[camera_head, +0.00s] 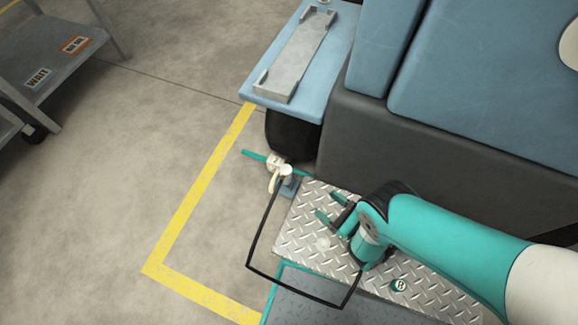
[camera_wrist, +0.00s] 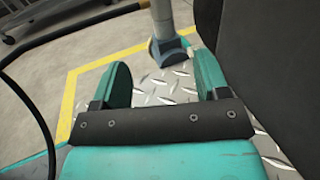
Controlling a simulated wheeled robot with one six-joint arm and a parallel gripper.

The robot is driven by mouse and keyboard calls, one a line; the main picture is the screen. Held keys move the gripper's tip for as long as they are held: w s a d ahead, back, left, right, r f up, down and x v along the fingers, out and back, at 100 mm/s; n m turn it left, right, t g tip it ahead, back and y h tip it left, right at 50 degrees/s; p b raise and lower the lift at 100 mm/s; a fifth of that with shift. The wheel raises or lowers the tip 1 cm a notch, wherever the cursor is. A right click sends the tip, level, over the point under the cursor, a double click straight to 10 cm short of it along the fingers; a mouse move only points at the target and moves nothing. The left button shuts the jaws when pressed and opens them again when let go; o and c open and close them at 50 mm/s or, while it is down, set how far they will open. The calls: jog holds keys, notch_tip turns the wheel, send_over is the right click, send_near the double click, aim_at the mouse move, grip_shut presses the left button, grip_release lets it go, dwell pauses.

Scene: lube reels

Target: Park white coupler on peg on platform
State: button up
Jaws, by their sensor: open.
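The white coupler (camera_head: 286,170) is upright at the far left corner of the diamond-plate platform (camera_head: 300,235). Below it is a blue-grey base (camera_head: 289,187); the coupler appears to be on the peg there, but the peg itself is hidden. In the wrist view a pale upright cylinder (camera_wrist: 162,18) stands on a blue-grey base (camera_wrist: 170,48), beyond the fingertips; its top is cut off. My gripper (camera_head: 332,207) is open and empty, low over the platform and apart from the coupler. Its two teal fingers also show in the wrist view (camera_wrist: 163,75), with bare plate between them.
A black hose (camera_head: 252,240) loops from the coupler around the platform's left side. A blue shelf (camera_head: 262,88) with a grey tray (camera_head: 297,55) is behind. The dark machine body (camera_head: 400,150) borders the platform. A grey cart (camera_head: 50,60) is far left.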

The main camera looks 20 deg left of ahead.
aim_at(290, 177)
jog(key=a+b, duration=0.1)
jog(key=w+a+b, duration=0.1)
jog(key=b, duration=0.1)
jog(key=a+f+b, duration=0.1)
jog(key=shift+w, duration=0.15)
jog(key=b+x, duration=0.3)
jog(key=b, duration=0.2)
jog(key=shift+b, duration=0.35)
jog(key=b+x, duration=0.2)
jog(key=b, duration=0.5)
jog(key=shift+a+b, duration=0.15)
jog(key=shift+b, duration=1.1)
jog(key=shift+a+r+b, duration=0.15)
jog(key=shift+b, duration=1.05)
jog(key=shift+r+b+x, duration=0.25)
jog(key=shift+b+x, duration=0.05)
jog(key=shift+x, duration=0.9)
jog(key=b+x, duration=0.3)
jog(key=x, duration=0.1)
jog(key=shift+w+f, duration=0.1)
jog(key=shift+f, duration=0.05)
jog(key=shift+w+a+b, duration=0.25)
jog(key=shift+a+b, duration=0.05)
jog(key=shift+a, duration=0.2)
jog(key=shift+r, duration=0.25)
